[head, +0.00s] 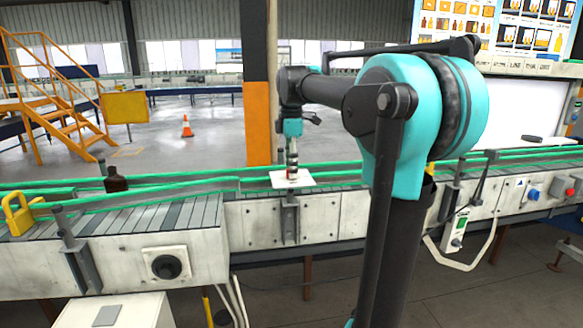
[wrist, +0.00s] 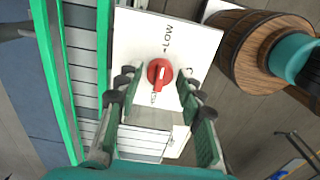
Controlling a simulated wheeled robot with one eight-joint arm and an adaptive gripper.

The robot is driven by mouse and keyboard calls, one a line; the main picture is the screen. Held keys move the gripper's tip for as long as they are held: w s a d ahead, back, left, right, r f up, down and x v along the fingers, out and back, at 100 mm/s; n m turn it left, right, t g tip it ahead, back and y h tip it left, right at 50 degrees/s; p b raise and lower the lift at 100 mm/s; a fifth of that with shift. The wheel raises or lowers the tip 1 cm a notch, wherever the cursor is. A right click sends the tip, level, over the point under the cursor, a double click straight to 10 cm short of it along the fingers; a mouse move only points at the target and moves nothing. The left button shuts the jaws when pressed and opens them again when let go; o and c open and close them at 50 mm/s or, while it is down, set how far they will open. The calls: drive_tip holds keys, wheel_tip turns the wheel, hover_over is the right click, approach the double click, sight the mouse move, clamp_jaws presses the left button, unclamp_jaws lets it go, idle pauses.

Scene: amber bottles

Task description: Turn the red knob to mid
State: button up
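The red knob (wrist: 159,74) sits on a white plate (wrist: 135,40) in the wrist view, with the word LOW above it and a partly hidden label, seemingly HIGH, below it. The knob's grip bar runs roughly up and down in the picture; its exact pointing is hard to tell. My gripper (wrist: 157,77) is open, with one finger on each side of the knob and small gaps visible. In the head view my gripper (head: 292,166) points down over the white plate (head: 306,181) on the conveyor's edge. The knob (head: 292,175) shows only as a small red patch there.
The conveyor (head: 180,215) with green rails runs across the view. A black dial (head: 165,267) is on the conveyor's front. Several coloured buttons (head: 533,194) are at the right.

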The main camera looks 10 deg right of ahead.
clamp_jaws()
drive_tip(key=shift+m, duration=0.4)
drive_tip(key=m, duration=0.8)
drive_tip(key=shift+m, duration=0.3)
drive_tip(key=m, duration=0.4)
drive_tip(key=shift+m, duration=2.1)
